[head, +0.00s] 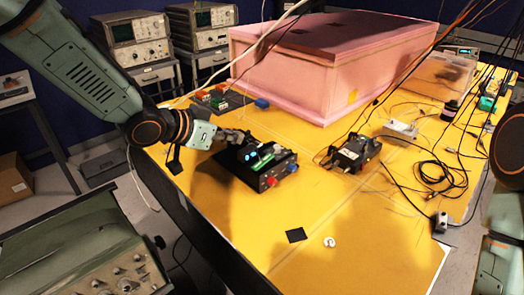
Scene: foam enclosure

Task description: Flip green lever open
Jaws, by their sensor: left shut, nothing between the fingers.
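A black device box (270,176) with red and blue knobs on its front sits on the yellow table. A green part (262,158) that looks like the lever is on top of the box; its exact angle is too small to tell. My left gripper (238,138) reaches in from the left, at the back left edge of the box. It is shut and empty, close to the green part; whether it touches is unclear. My right arm shows at the right edge, with its gripper out of view.
A large pink foam block (330,65) stands behind. A second black device (355,152) with cables sits to the right. Loose cables (440,170) cover the table's right side. A small black square (296,235) and a white ring (329,242) lie in front. The front middle is mostly clear.

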